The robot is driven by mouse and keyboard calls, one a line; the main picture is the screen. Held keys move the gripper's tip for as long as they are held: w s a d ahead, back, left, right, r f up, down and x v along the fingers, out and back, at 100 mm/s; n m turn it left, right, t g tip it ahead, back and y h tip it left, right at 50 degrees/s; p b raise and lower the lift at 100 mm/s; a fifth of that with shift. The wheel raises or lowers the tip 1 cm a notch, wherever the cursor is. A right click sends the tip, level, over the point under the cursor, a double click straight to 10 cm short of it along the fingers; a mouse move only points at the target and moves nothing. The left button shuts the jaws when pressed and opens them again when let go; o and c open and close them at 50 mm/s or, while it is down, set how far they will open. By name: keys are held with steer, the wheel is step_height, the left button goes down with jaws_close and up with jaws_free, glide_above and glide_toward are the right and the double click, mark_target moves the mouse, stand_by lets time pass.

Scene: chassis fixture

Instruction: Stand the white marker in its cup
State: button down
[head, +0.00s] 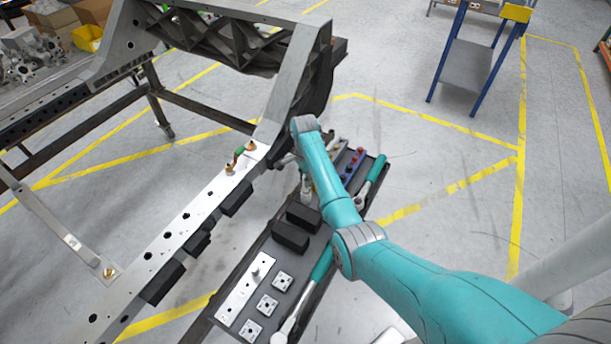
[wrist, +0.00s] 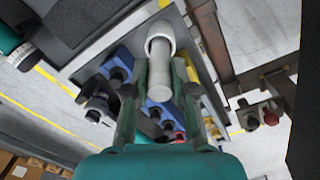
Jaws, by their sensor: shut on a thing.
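The white marker (wrist: 161,80), a pale cylinder, is between the two fingers of my gripper (wrist: 160,72) in the wrist view. My gripper is shut on it. The marker's far end overlaps the opening of a round white cup (wrist: 160,30); I cannot tell how deep it reaches or whether it touches the rim. In the head view my gripper (head: 307,184) is over the far part of the dark tray, mostly hidden by my wrist. The marker and cup cannot be made out clearly there.
The dark tray (head: 228,310) holds black blocks (head: 290,236), square plates (head: 267,305) and teal-handled tools (head: 376,168). Blue holders (wrist: 122,60) with dark and red parts sit close to my fingers. The metal chassis (head: 185,222) runs along the tray's left side.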

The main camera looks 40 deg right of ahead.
steer(key=shift+f, duration=0.3)
steer(key=c, duration=0.9)
jaws_free()
steer(key=shift+r, duration=4.55)
